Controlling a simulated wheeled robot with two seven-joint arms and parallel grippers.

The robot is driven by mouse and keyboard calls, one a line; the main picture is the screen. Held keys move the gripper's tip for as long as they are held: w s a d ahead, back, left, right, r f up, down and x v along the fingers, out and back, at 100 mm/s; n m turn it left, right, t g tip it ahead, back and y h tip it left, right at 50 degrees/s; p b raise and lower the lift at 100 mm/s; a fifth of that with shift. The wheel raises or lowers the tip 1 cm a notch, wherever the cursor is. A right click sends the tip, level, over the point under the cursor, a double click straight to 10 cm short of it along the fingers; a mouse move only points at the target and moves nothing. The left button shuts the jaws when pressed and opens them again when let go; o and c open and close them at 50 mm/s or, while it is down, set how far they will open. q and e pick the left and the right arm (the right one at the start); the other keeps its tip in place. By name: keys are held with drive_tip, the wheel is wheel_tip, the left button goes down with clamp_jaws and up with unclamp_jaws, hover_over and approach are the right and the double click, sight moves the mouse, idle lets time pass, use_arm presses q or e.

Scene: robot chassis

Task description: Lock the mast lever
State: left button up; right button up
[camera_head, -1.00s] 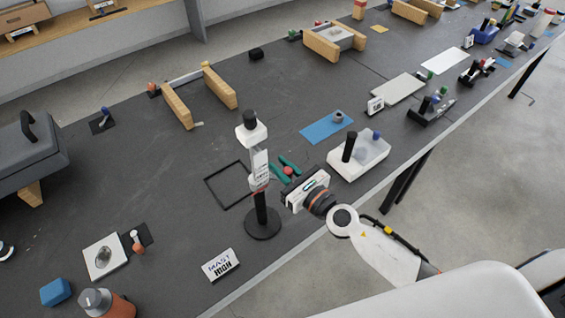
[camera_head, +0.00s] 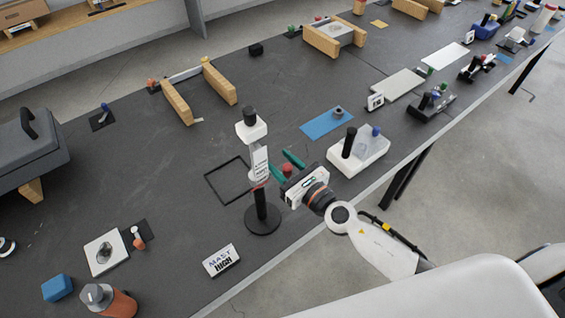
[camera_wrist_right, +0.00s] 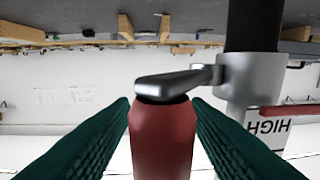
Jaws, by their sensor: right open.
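The mast (camera_head: 262,205) stands upright on a round black base (camera_head: 262,219), with a white head and black cap (camera_head: 251,127) on top. The mast lever (camera_wrist_right: 163,135) has a red grip on a grey arm, which runs to a grey clamp (camera_wrist_right: 248,85) around the pole. My right gripper (camera_head: 285,164) is just right of the mast. Its green fingers (camera_wrist_right: 160,108) are open, one on each side of the red grip. I cannot tell whether they touch it. In the head view the red grip (camera_head: 287,170) shows small between them. My left gripper is not in view.
A black square frame (camera_head: 229,179) lies behind the mast. A white tray with posts (camera_head: 358,155) stands to the right of my gripper.

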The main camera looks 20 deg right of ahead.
drive_tip(key=b+v, duration=0.5)
drive_tip(key=v, duration=0.7)
idle(0.3)
